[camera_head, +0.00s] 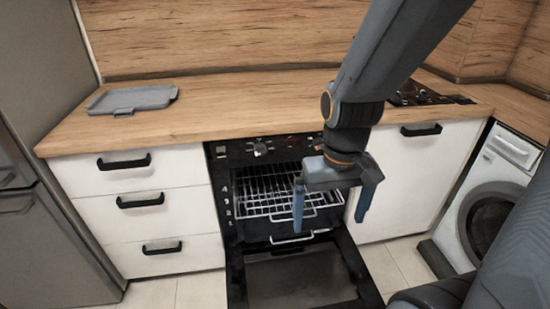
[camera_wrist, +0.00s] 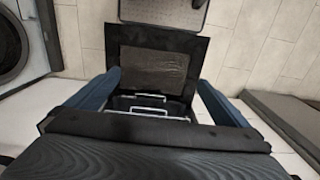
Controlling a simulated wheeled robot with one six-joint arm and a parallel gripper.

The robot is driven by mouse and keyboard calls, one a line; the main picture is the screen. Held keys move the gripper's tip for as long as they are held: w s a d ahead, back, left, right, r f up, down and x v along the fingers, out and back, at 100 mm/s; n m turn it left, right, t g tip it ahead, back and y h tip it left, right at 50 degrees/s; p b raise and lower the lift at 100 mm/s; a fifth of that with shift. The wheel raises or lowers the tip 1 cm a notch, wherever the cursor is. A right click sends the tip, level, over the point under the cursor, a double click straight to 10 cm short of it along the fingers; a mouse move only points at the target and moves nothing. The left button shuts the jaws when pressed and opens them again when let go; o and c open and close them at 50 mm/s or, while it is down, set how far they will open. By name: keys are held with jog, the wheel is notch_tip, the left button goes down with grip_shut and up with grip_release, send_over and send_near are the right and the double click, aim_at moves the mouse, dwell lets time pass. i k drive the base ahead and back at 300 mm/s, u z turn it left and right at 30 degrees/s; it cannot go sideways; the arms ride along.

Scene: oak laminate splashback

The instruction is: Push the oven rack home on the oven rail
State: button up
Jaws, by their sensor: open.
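The silver wire oven rack (camera_head: 262,190) is in the open oven (camera_head: 222,165), lying roughly level. Its front edge shows near the oven mouth, and its right end is partly hidden behind my gripper. The numbers 4, 3, 2 mark levels on the oven's left side; I cannot tell exactly which rail bears the rack. My gripper (camera_head: 332,208) is open and empty, pointing down in front of the oven's right part. The wrist view shows the two blue fingers of my gripper (camera_wrist: 158,97) spread apart, with silver bars (camera_wrist: 140,111) between them.
The oven door (camera_head: 300,277) is folded down in front and also shows in the wrist view (camera_wrist: 155,68). A lower silver bar (camera_head: 300,238) sits below the rack. White drawers (camera_head: 145,178) stand left, a washing machine (camera_head: 490,215) right. A grey tray (camera_head: 132,99) lies on the worktop.

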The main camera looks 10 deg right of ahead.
aim_at(236, 218)
jog(key=u, duration=1.4)
jog(key=k, duration=0.85)
jog(key=z, duration=1.05)
jog(key=i, duration=1)
jog(key=u, duration=0.05)
